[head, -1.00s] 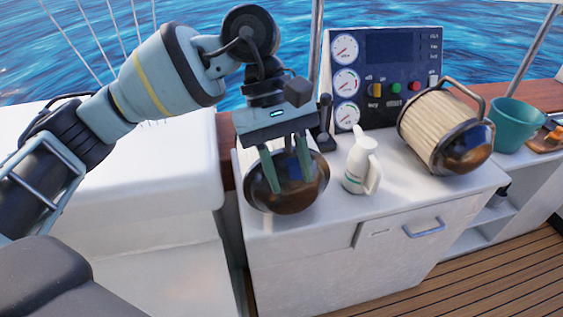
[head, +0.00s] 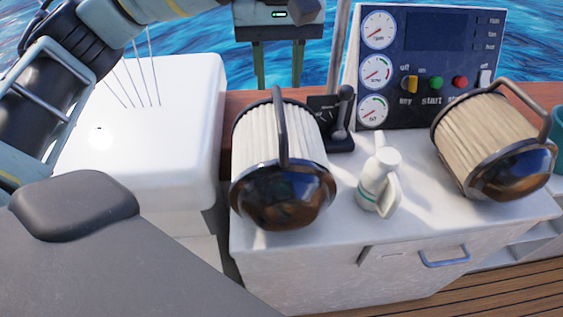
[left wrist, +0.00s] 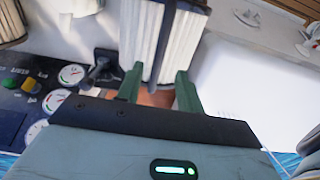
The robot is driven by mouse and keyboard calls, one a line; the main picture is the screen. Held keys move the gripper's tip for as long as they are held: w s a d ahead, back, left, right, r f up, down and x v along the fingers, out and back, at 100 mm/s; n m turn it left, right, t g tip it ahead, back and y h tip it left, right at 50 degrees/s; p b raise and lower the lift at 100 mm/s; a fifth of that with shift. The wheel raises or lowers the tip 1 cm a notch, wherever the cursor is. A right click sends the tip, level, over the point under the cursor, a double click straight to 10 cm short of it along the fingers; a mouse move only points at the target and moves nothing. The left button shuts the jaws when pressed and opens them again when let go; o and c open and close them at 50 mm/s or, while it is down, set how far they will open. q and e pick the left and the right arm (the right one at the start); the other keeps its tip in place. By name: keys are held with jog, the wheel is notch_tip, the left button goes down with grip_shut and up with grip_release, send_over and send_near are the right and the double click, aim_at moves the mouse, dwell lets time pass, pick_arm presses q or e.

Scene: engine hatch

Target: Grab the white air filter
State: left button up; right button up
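The white air filter (head: 262,135), a pleated white cylinder with a dark bronze end cap and a handle over it, lies on the left part of the white counter. My left gripper (head: 280,82) is raised behind it, fingers pointing down, open and apart from it. A second, tan filter (head: 483,135) with a similar cap and handle lies on the right of the counter. My right gripper is not in view.
A white jug (head: 378,180) stands between the two filters. A black lever (head: 342,112) is close to the white filter's right. An instrument panel (head: 430,65) stands at the back. A white box (head: 150,120) is left of the counter (head: 335,225).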

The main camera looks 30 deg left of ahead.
aim_at(279, 107)
pick_arm(q)
notch_tip(279, 107, down, 2)
jog(key=shift+w+f, duration=0.1)
jog(key=shift+f, duration=2.55)
grip_shut()
jog(key=shift+r, duration=0.1)
